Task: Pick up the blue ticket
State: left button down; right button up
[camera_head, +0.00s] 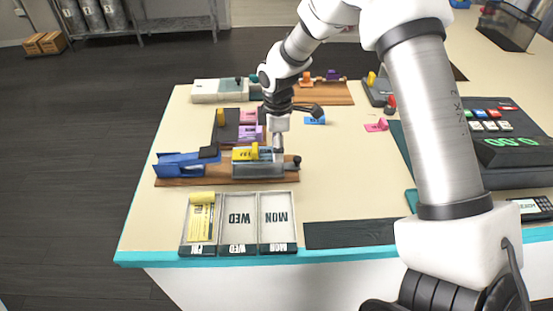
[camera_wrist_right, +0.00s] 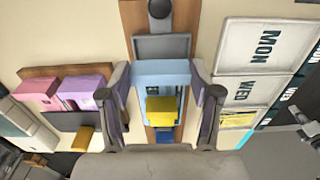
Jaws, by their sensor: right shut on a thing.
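The light blue ticket (camera_wrist_right: 162,74) is between the fingers of my right gripper (camera_wrist_right: 163,82) in the wrist view. The fingers close on its two sides. It is at the grey holder on a wooden board (camera_head: 170,182), and a yellow block (camera_wrist_right: 160,108) covers part of it. In the head view my right gripper (camera_head: 278,152) reaches down at the right end of this holder and hides much of the ticket. I cannot tell whether the ticket is clear of the holder. My left gripper is not in view.
In front are trays marked WED (camera_head: 239,204) and MON (camera_head: 277,212), and a left tray holding a yellow ticket (camera_head: 202,222). Pink and purple tickets stand in a rack (camera_head: 228,131) behind. Another blue piece (camera_head: 315,120) lies right of it. A keypad device (camera_head: 508,145) is right.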

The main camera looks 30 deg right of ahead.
notch_tip(320, 180, up, 7)
jog(key=shift+s+a+f, duration=0.1)
jog(key=shift+f, duration=0.1)
jog(key=shift+r+p, duration=0.55)
jog(key=shift+p, duration=0.4)
notch_tip(320, 180, up, 3)
jog(key=p, duration=0.2)
jog(key=shift+f+p, duration=0.15)
jog(key=shift+p, duration=0.2)
